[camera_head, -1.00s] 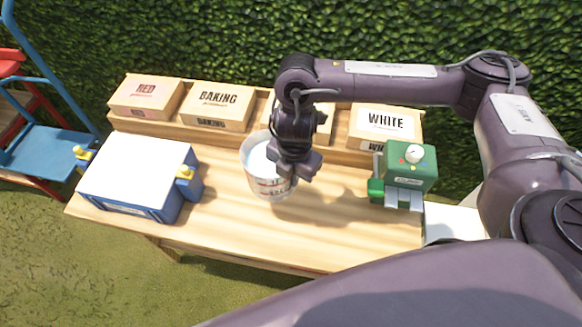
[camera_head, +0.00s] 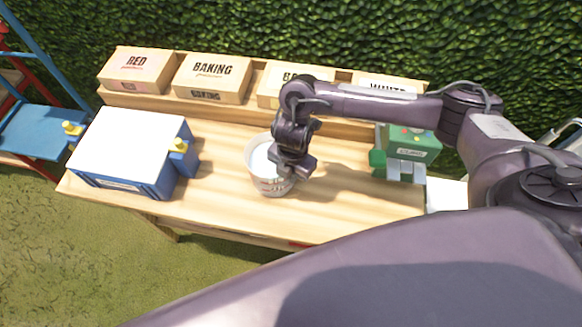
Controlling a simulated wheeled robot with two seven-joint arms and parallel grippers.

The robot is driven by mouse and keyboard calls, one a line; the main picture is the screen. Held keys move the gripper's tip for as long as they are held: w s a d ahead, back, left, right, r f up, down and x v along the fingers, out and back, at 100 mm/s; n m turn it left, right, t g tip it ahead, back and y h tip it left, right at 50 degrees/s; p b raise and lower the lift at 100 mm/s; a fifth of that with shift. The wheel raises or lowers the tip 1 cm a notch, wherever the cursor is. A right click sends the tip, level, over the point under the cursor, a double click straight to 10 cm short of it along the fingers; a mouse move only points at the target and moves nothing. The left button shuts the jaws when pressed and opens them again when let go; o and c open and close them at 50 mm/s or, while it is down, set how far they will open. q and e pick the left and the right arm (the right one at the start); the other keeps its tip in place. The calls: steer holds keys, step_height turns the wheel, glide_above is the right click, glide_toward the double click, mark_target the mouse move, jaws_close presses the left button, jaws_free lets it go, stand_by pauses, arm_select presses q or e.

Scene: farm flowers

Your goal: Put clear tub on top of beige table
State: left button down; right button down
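The tub (camera_head: 268,180) is a whitish bucket with printed lettering, upright at the middle of the beige wooden table (camera_head: 225,208). It looks to be on or just above the tabletop; I cannot tell which. My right gripper (camera_head: 290,172) is at the tub's right rim, pointing down. Its fingers overlap the rim and partly hide it, so whether they are closed on the tub is not clear. My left gripper is not in view.
A blue-and-white cooler (camera_head: 125,150) stands on the table's left. A green device (camera_head: 410,142) stands on the right. Several cardboard boxes, such as the BAKING box (camera_head: 212,78), line the back shelf. A blue stepladder (camera_head: 35,130) is at far left, with a hedge (camera_head: 250,25) behind.

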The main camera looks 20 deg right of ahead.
steer(key=shift+w, duration=0.1)
steer(key=c, duration=2)
jaws_free()
steer(key=shift+f, duration=0.1)
steer(key=o, duration=0.3)
steer(key=r+p, duration=0.1)
steer(key=r, duration=0.7)
steer(key=r+p, duration=0.1)
steer(key=r, duration=0.3)
steer(key=shift+s+d+r+p, duration=0.1)
steer(key=shift+s+r+p, duration=0.05)
steer(key=shift+s+p, duration=0.15)
